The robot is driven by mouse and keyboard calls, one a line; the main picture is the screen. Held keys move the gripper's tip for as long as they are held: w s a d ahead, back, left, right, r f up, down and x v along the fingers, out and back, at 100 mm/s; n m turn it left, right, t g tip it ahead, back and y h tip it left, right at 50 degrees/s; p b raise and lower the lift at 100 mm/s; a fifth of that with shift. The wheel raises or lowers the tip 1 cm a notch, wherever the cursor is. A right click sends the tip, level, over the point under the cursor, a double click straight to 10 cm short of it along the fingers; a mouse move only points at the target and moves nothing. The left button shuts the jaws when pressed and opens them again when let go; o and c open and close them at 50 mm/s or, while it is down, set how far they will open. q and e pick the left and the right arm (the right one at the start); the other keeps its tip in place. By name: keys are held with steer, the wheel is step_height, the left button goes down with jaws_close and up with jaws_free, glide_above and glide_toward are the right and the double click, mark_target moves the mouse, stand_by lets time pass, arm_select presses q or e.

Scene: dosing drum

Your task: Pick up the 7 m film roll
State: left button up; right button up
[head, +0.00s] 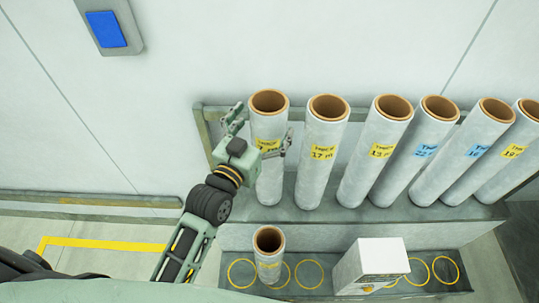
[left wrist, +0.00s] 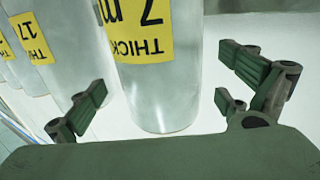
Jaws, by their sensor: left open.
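The 7 m film roll (head: 269,170) is the leftmost tall pale roll on the shelf, upright, with a brown core and a yellow label. In the left wrist view its label reads "THICK 7 m" upside down, and the roll (left wrist: 155,95) stands between my fingers. My left gripper (head: 262,129) is open at the roll's upper part, one finger to each side. In the left wrist view the open fingers (left wrist: 168,85) show gaps to the roll, with no clear contact. The gripper body hides part of the roll's left side. My right gripper is not in view.
A 17 m roll (head: 318,160) stands close on the right, with several more tall rolls beyond. A short roll (head: 269,262) stands in front on a lower ledge with yellow rings, beside a white box (head: 368,262). The wall behind carries a blue panel (head: 106,29).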

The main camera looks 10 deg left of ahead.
arm_select(q)
steer(key=shift+x, duration=1.35)
steer(key=shift+a, duration=0.1)
steer(key=shift+c, duration=0.3)
steer(key=c, duration=2)
steer(key=shift+r, duration=0.25)
steer(key=shift+c, duration=0.6)
